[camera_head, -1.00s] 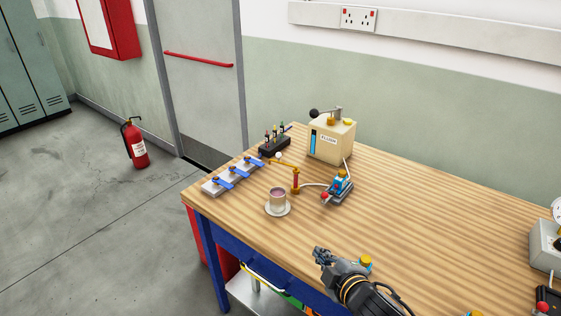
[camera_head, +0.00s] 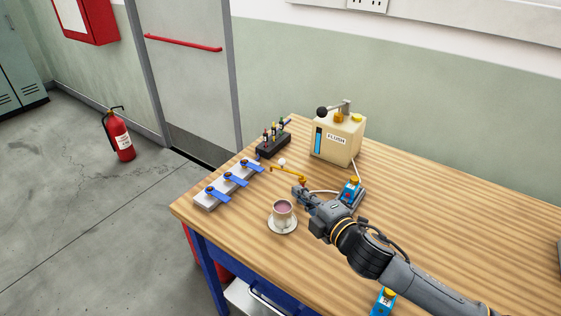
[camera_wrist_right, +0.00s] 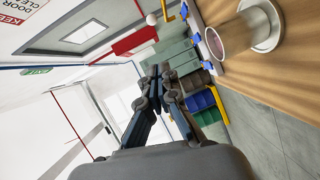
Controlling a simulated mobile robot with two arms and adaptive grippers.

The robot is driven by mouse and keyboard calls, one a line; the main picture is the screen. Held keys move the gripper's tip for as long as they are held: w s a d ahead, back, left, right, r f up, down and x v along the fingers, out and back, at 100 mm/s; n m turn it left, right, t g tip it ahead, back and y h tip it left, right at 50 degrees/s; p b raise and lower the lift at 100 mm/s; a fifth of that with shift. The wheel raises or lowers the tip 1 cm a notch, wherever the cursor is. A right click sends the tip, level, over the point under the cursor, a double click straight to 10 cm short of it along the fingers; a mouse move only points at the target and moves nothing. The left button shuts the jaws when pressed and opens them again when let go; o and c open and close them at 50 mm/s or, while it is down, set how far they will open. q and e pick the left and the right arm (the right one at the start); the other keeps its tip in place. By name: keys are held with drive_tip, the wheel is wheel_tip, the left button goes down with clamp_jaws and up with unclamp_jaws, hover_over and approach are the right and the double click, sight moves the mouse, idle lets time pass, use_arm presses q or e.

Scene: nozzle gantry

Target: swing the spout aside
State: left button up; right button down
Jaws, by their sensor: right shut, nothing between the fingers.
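The spout (camera_head: 286,172) is a thin brass-yellow arm with a white ball at its far end. It stands on the table between the cup and the labelled cream box, and points up-left towards the clamp strip. In the right wrist view its white ball (camera_wrist_right: 151,19) shows at the top. My right gripper (camera_head: 299,191) is shut and empty, just in front of the spout's post, which it partly hides. I cannot tell whether they touch. The gripper's closed fingers (camera_wrist_right: 158,75) show in the wrist view. My left gripper is out of view.
A cup (camera_head: 283,207) of pinkish liquid on a saucer (camera_head: 284,228) stands close left of my right gripper. A blue device (camera_head: 350,190) is just right of it. Behind are the cream box (camera_head: 338,140) and a small bottle rack (camera_head: 273,147). A strip with blue levers (camera_head: 228,184) lies left.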

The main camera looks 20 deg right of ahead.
sight(282, 162)
drive_tip(key=p+x, duration=0.1)
drive_tip(key=x, duration=0.2)
drive_tip(key=d+x, duration=0.1)
drive_tip(key=x, duration=0.3)
drive_tip(key=d+p+x, duration=0.1)
drive_tip(key=x, duration=0.3)
drive_tip(key=shift+w+p, duration=0.25)
drive_tip(key=shift+p, duration=0.1)
drive_tip(key=shift+w+d+f, duration=0.15)
drive_tip(key=shift+w, duration=0.15)
drive_tip(key=shift+w+d+f+m+h+b, duration=0.15)
drive_tip(key=shift+w+m+h+b, duration=0.25)
drive_tip(key=shift+w+m+h, duration=0.25)
drive_tip(key=shift+d+r+h, duration=0.2)
drive_tip(key=shift+h, duration=0.05)
use_arm(q)
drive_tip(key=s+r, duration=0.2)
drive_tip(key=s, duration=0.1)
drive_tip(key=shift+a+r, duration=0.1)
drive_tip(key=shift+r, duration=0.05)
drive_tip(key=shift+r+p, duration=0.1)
drive_tip(key=shift+p, duration=0.2)
